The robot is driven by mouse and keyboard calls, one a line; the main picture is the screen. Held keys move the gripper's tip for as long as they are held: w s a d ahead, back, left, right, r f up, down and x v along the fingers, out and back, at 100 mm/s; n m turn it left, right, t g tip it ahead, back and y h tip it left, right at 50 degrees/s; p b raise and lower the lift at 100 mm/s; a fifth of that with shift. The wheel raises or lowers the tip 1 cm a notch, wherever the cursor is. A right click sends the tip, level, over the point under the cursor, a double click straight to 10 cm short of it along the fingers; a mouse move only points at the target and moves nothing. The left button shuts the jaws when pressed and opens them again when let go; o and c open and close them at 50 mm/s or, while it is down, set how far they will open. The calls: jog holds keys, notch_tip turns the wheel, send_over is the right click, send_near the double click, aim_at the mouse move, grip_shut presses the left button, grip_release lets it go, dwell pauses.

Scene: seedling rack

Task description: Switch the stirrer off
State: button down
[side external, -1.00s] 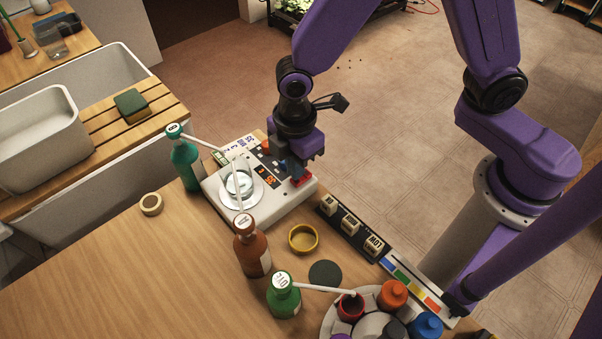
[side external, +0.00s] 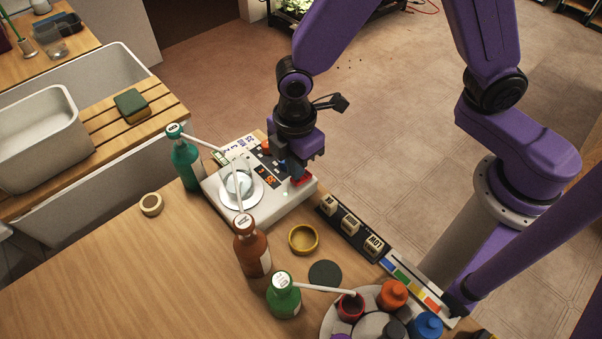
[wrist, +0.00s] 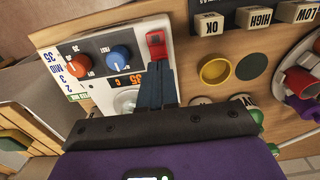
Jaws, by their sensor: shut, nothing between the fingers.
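The stirrer (side external: 262,205) is a white box on the wooden table with a glass vessel (side external: 238,183) on its round plate. A red rocker switch (side external: 302,181) sits at its right front corner; it also shows in the wrist view (wrist: 156,45). My gripper (side external: 297,172) is shut and empty, pointing down at the switch. In the wrist view its dark blue fingertips (wrist: 156,70) are at the near end of the switch; I cannot tell whether they touch. The orange knob (wrist: 80,65), the blue knob (wrist: 118,59) and a lit orange display (wrist: 130,80) are beside the fingers.
A teal bottle (side external: 185,165), a brown bottle (side external: 250,250) and a green bottle (side external: 284,298) stand around the stirrer. A yellow ring dish (side external: 303,239) and dark disc (side external: 325,274) lie in front. Lettered blocks (side external: 350,224) line the right edge. The table's left front is clear.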

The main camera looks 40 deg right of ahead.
jog(key=shift+f, duration=0.85)
dwell(0.6)
jog(key=shift+r, duration=3.5)
jog(key=s+d+r+m, duration=0.2)
jog(key=s+d+r, duration=0.1)
jog(key=s+d, duration=0.5)
jog(key=s+d+r+m, duration=0.3)
jog(key=s+d, duration=0.4)
jog(key=d, duration=0.4)
jog(key=shift+s+d+r, duration=0.35)
jog(key=shift+r, duration=0.2)
